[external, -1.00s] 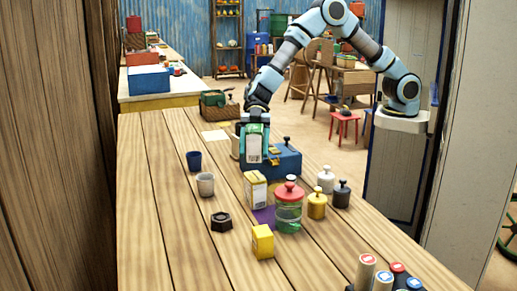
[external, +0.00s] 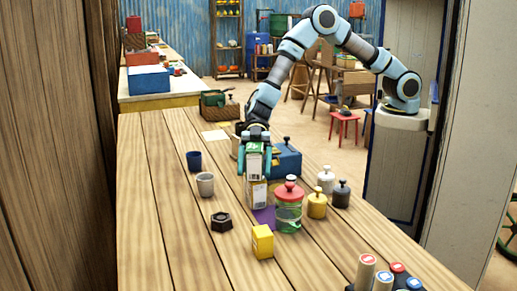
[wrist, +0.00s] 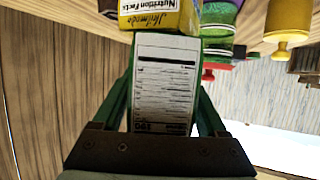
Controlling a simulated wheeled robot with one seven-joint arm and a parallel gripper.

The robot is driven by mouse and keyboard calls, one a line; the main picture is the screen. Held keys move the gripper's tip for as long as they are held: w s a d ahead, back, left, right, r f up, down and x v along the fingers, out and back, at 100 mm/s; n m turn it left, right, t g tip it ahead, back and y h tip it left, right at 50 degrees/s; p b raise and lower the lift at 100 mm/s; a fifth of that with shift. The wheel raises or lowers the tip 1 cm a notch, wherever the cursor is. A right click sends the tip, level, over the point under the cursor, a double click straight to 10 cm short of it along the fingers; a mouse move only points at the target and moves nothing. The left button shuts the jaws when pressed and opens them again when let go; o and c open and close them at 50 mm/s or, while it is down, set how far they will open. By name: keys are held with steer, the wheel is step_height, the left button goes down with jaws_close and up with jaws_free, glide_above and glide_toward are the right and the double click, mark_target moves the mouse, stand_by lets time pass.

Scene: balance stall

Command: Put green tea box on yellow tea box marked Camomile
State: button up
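The green tea box (external: 254,163) is held upright between the fingers of my gripper (external: 255,168). In the wrist view the green tea box (wrist: 165,85) shows its white label panel, with a finger of my gripper (wrist: 165,80) on each side. The yellow tea box marked Camomile (external: 257,195) stands directly below it on the table; its yellow end (wrist: 160,15) shows at the top of the wrist view with partly legible lettering. The green box's lower end is at the yellow box's top; I cannot tell whether they touch.
A glass jar with a red lid (external: 289,206) stands close to the right, on the purple patch's (external: 265,217) far side.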

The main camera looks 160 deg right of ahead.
steer(key=shift+o, duration=0.8)
